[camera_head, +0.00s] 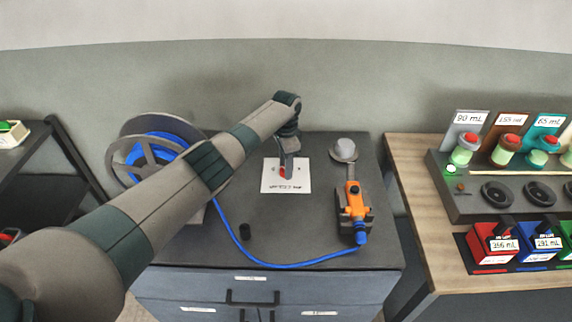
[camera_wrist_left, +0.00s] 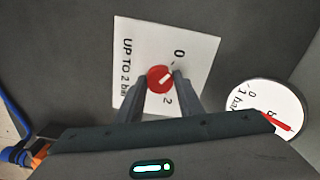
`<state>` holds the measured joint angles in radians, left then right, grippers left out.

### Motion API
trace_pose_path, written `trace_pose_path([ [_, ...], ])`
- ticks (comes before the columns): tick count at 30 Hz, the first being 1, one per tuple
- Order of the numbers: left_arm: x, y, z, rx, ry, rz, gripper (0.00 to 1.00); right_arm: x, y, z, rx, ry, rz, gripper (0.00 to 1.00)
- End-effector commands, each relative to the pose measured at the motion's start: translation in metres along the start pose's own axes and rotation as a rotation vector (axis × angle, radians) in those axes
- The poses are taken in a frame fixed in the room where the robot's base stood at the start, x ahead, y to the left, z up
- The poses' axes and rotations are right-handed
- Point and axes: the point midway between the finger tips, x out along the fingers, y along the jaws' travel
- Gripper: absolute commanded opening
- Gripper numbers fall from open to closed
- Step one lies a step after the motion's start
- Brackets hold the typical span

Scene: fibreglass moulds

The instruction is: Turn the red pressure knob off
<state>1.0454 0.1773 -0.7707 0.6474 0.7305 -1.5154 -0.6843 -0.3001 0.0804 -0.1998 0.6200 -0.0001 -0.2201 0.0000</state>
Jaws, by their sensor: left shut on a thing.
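The red pressure knob (camera_wrist_left: 160,79) sits on a white label plate (camera_wrist_left: 205,45) marked "0", "2" and "UP TO 2 bar". Its white mark slants towards the upper right in the wrist view, roughly towards the "0" side. My left gripper (camera_wrist_left: 153,82) reaches down with a finger on either side of the knob and is shut on it. In the head view the knob (camera_head: 283,172) is partly hidden under the left gripper (camera_head: 286,166). A round white gauge (camera_wrist_left: 262,106) with a red needle is beside the plate. My right gripper is not in view.
An orange spray tool (camera_head: 352,198) stands on the cabinet right of the plate, with a blue hose (camera_head: 275,264) running to a reel (camera_head: 150,150) at left. A wooden table (camera_head: 405,170) with cups stands right.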

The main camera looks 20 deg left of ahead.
Motion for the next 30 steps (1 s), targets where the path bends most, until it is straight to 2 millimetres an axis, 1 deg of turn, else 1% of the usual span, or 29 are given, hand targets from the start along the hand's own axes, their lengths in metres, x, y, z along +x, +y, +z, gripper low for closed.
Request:
trace_pose_path([
  [1, -0.0028, -0.001, -0.001, -0.019, 0.002, -0.003, 0.11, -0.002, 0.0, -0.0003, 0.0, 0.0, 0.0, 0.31],
  [6, -0.0023, -0.0013, -0.0007, -0.066, 0.003, -0.003, 0.11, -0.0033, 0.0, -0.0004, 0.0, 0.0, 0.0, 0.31],
  [19, -0.0022, -0.0018, -0.0007, -0.08, 0.003, -0.004, 0.11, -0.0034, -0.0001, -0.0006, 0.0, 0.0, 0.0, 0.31],
  [20, -0.0023, -0.0018, -0.0007, -0.08, 0.003, -0.004, 0.36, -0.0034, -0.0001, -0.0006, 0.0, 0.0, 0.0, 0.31],
  [21, -0.0023, -0.0017, -0.0007, -0.08, 0.003, -0.004, 0.45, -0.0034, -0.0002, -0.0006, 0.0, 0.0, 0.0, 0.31],
  [22, -0.0022, -0.0017, -0.0008, -0.079, 0.003, -0.004, 0.52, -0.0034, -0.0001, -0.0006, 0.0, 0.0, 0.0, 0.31],
  [30, -0.0009, -0.0007, -0.0004, -0.079, 0.001, -0.002, 0.52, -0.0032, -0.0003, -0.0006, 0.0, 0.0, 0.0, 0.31],
])
